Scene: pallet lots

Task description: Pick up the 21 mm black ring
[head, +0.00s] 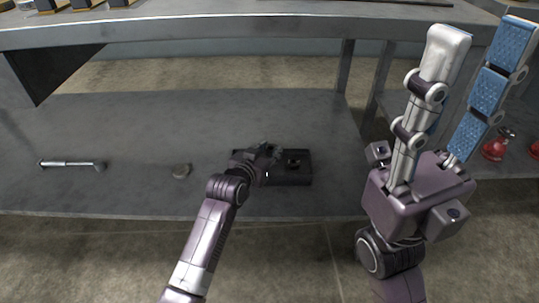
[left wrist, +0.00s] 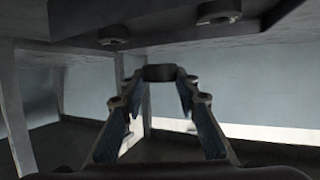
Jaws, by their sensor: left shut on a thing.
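A small black ring (left wrist: 160,73) sits between the fingertips of my left gripper (left wrist: 160,76) in the left wrist view. The two fingers are shut on its sides. In the head view my left gripper (head: 272,151) is over the left part of a dark block (head: 292,178) on the lower shelf; the ring cannot be made out there. Two dark round pieces show on the block (left wrist: 165,32) in the left wrist view, apart from the held ring. My right gripper (head: 484,38) is raised at the right, fingers apart and empty.
An upper bench top (head: 220,27) overhangs behind. Red items (head: 494,149) stand at the far right. Much of the shelf's left side is clear.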

